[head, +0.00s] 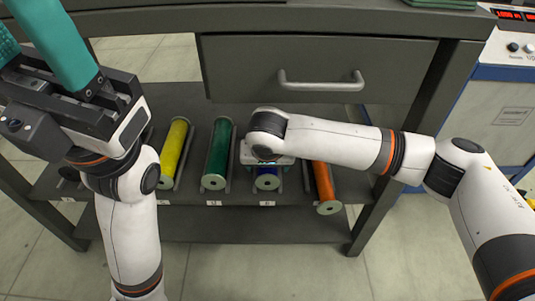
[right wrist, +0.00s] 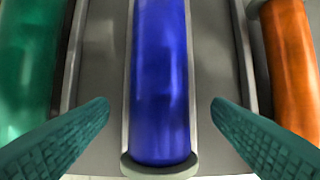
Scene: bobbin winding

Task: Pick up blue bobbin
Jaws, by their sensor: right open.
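The blue bobbin (head: 267,181) lies on the shelf below the drawer, mostly hidden in the head view by my right wrist. In the right wrist view the blue bobbin (right wrist: 160,75) runs up the middle, with its pale end flange at the bottom. My right gripper (right wrist: 160,108) is open, with one teal finger on each side of the bobbin and a visible gap on both sides. In the head view its fingers are hidden under the wrist. My left gripper (head: 36,42) is raised at the upper left, its teal fingers apart and empty, far from the bobbin.
A green bobbin (head: 218,155) and a yellow bobbin (head: 174,152) lie to the left of the blue one. An orange bobbin (head: 324,184) lies to its right. Thin rails separate them on the grey shelf (head: 200,100). A closed drawer (head: 320,65) is above.

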